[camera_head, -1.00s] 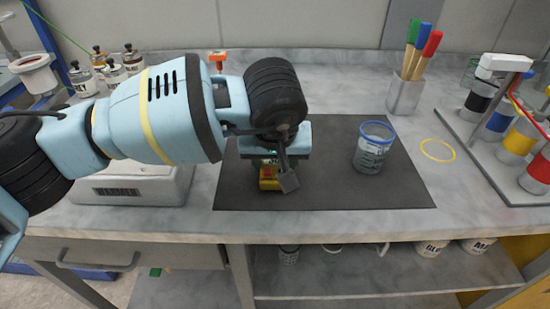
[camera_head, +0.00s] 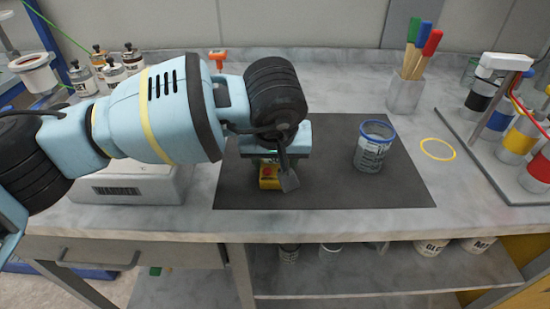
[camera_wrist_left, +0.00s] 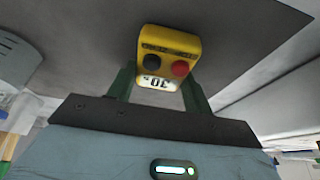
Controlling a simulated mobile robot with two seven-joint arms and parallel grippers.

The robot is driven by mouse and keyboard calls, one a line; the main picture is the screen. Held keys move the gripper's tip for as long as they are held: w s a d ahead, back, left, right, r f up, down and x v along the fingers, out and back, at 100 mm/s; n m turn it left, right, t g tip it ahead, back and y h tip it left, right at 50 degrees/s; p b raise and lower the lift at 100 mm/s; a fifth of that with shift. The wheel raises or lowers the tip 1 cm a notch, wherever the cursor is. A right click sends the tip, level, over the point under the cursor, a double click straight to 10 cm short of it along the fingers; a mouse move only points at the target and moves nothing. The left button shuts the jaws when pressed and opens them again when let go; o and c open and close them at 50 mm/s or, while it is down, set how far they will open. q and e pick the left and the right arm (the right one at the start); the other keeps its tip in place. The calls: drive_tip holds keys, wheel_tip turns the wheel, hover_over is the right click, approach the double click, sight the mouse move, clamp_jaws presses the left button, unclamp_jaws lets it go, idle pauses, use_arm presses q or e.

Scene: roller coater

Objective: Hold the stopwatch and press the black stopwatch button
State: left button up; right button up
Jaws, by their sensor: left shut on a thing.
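The stopwatch is a small yellow box; in the head view the stopwatch (camera_head: 269,178) sits low over the dark mat, partly hidden by my left gripper (camera_head: 284,165). In the left wrist view the stopwatch (camera_wrist_left: 165,56) shows a black button (camera_wrist_left: 152,62), a red button (camera_wrist_left: 180,68) and a display that looks like "30" upside down. The green fingers of my left gripper (camera_wrist_left: 158,88) are shut on the stopwatch's two sides. Nothing touches the black button. I cannot tell whether the stopwatch rests on the mat. My right gripper is not in view.
A blue-rimmed clear cup (camera_head: 373,147) stands on the dark mat (camera_head: 330,190) to the right. A yellow ring (camera_head: 438,149) lies on the bench. A brush holder (camera_head: 405,95) stands behind, and a rack of coloured cylinders (camera_head: 520,130) at the right. Bottles (camera_head: 82,78) stand at the left.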

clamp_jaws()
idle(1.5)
